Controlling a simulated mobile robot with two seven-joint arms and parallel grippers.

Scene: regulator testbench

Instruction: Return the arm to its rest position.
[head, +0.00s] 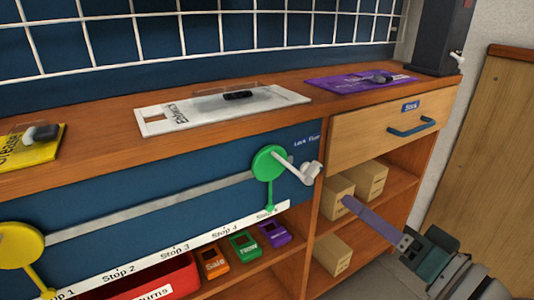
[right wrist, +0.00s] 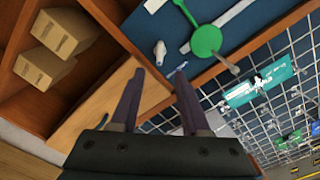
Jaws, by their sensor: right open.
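My right gripper (head: 349,203) reaches in from the lower right in the head view, in front of the shelf unit, its purple-grey fingers overlapping from this angle. In the right wrist view its two fingers (right wrist: 158,78) stand apart with nothing between them. The white lever handle (head: 309,171) is on the blue panel beside the green disc (head: 269,163), above and left of the gripper and apart from it in the wrist view. My left gripper is not in view.
Cardboard boxes (head: 336,196) sit on the shelves close to the right gripper. A drawer with a blue handle (head: 411,127) is above it. A red bin (head: 150,282) is at the lower left, a yellow disc (head: 18,243) at the far left. A wooden board (head: 490,150) stands at right.

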